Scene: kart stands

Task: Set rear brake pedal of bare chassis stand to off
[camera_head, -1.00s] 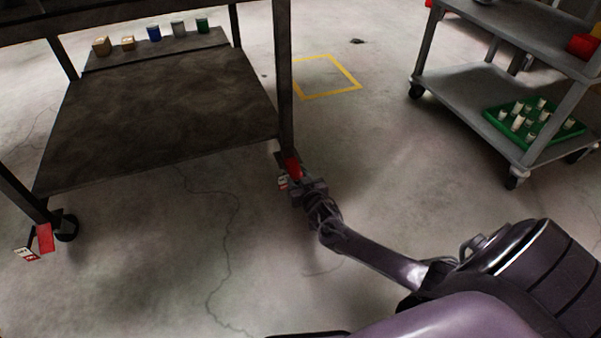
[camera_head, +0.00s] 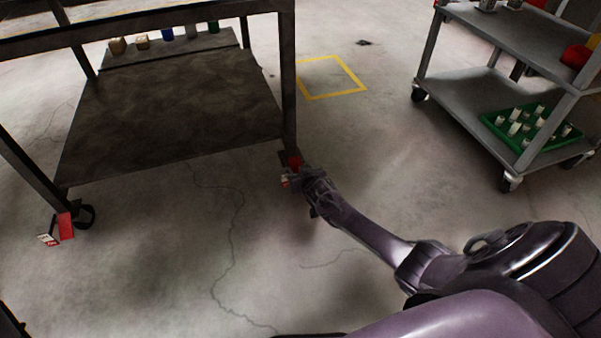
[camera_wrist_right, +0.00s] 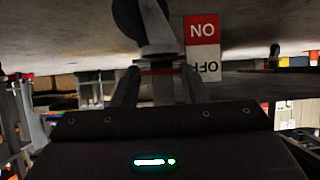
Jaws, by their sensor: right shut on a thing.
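The dark stand (camera_head: 170,120) fills the left of the head view. A red brake pedal (camera_head: 294,162) sits at the foot of its right leg. My right gripper (camera_head: 290,179) is down at this pedal and shut on it. In the right wrist view the gripper (camera_wrist_right: 158,78) has its two fingers around a part with a red edge (camera_wrist_right: 160,70), below a caster (camera_wrist_right: 150,25). A label with red ON and white OFF (camera_wrist_right: 202,47) stands beside it, upside down in that view. My gripper hides most of the pedal, so its angle is unclear. My left gripper is out of view.
Another red pedal (camera_head: 66,226) with a label is at the stand's left leg. A grey cart (camera_head: 470,85) with a green tray (camera_head: 497,122) of several small items stands at the right. A yellow square (camera_head: 333,93) marks the floor. The floor between stand and cart is clear.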

